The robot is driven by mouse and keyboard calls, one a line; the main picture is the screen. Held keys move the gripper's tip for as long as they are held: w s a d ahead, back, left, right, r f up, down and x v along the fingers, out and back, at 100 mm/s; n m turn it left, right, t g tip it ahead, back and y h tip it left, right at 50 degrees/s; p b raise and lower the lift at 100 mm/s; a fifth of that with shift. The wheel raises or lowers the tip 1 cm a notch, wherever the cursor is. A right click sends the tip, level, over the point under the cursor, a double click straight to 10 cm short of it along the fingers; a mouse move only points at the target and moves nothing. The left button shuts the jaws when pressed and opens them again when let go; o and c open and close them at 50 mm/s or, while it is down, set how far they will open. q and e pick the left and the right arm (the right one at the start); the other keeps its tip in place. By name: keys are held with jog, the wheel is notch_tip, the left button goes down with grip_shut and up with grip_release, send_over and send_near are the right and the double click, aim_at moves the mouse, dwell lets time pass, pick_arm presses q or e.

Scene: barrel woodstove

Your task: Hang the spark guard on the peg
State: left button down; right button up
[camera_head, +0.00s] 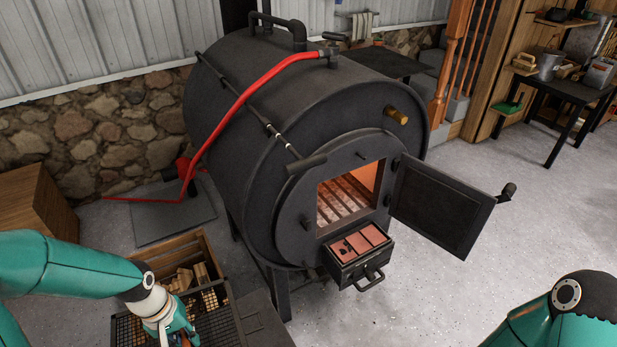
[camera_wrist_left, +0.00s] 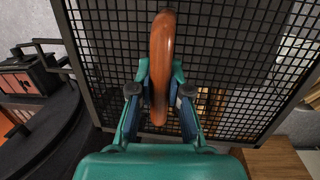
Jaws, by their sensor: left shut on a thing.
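The spark guard (camera_head: 127,328) is a black mesh panel with a dark frame, low at the left in the head view, in front of the wood crate. In the left wrist view its mesh (camera_wrist_left: 255,45) fills the background, with a brown ring handle (camera_wrist_left: 161,60). My left gripper (camera_wrist_left: 160,88) is shut on this ring; in the head view the gripper (camera_head: 182,337) is partly cut off at the bottom edge. A brass-coloured peg (camera_head: 397,116) sticks out of the stove front, upper right, with nothing on it. My right arm shows at lower right, its gripper out of frame.
The barrel stove (camera_head: 260,110) stands in the middle, its door (camera_head: 440,205) swung open to the right. A drawer (camera_head: 358,252) with red blocks sticks out below the opening. A wooden crate (camera_head: 205,243) holds split wood. The floor at front right is clear.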

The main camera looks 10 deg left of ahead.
aim_at(215, 338)
dwell(0.5)
pick_arm(q)
jog(key=shift+w+d+r, duration=0.1)
jog(key=shift+w+d, duration=0.05)
jog(key=shift+d, duration=0.05)
jog(key=shift+m, duration=0.7)
jog(key=w+d, duration=0.1)
jog(key=d, duration=0.1)
jog(key=w+d, duration=0.1)
jog(key=shift+w+d+r+p, duration=0.1)
jog(key=shift+w+d+p, duration=0.1)
jog(key=shift+d+p, duration=0.15)
jog(key=w+d+r+m+g, duration=0.1)
jog(key=w+d+r+m, duration=0.3)
jog(key=w+d, duration=0.3)
jog(key=w+m+p, duration=0.1)
jog(key=w, duration=0.3)
jog(key=shift+w+d+r, duration=0.2)
jog(key=shift+d, duration=0.2)
